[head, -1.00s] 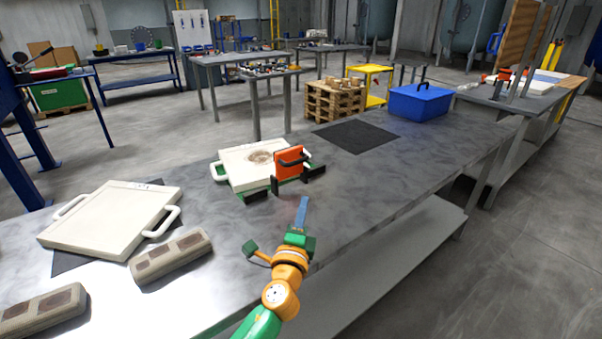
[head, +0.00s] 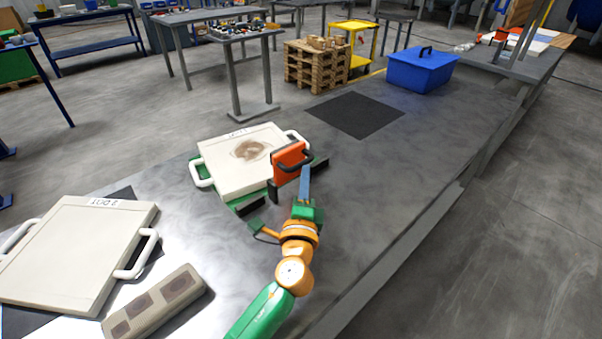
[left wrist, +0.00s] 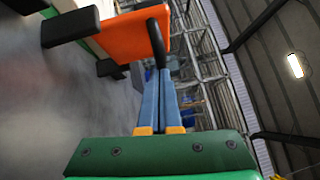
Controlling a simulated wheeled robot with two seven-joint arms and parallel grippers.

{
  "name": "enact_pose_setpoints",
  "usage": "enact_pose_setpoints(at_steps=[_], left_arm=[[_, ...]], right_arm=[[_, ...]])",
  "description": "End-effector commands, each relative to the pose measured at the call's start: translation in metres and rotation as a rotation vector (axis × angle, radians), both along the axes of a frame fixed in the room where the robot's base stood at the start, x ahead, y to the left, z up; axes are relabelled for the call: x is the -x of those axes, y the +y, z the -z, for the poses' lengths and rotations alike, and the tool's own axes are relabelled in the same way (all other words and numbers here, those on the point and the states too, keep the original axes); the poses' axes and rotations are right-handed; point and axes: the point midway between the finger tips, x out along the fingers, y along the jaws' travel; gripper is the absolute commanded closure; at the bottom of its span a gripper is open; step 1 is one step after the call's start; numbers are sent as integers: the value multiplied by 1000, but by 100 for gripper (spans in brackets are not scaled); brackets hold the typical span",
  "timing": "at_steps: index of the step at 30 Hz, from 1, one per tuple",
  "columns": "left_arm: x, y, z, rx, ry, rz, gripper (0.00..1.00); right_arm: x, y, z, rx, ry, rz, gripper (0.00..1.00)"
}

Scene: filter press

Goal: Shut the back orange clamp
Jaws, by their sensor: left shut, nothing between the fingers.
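One orange clamp (head: 287,163) with a black loop handle (head: 296,163) stands upright at the right edge of a white plate (head: 229,176) with a brown stain. In the wrist view my left gripper (left wrist: 164,74) ends at or just beside the handle; contact is unclear. My right gripper is out of view.
A second white plate (head: 70,255) with handles and a grey-brown block (head: 155,303) lie at the left. A black mat (head: 356,114) and a blue box (head: 421,70) are farther back on the metal table (head: 400,180). The table is clear right of my arm.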

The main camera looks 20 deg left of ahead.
Motion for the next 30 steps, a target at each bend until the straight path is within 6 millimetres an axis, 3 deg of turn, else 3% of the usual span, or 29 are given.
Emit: enact_pose_setpoints(at_steps=[14,30], left_arm=[[1,-1,-2,3,2,0,100],[-3,4,-11,90,60,0,100]], right_arm=[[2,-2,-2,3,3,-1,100],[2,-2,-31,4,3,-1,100]])
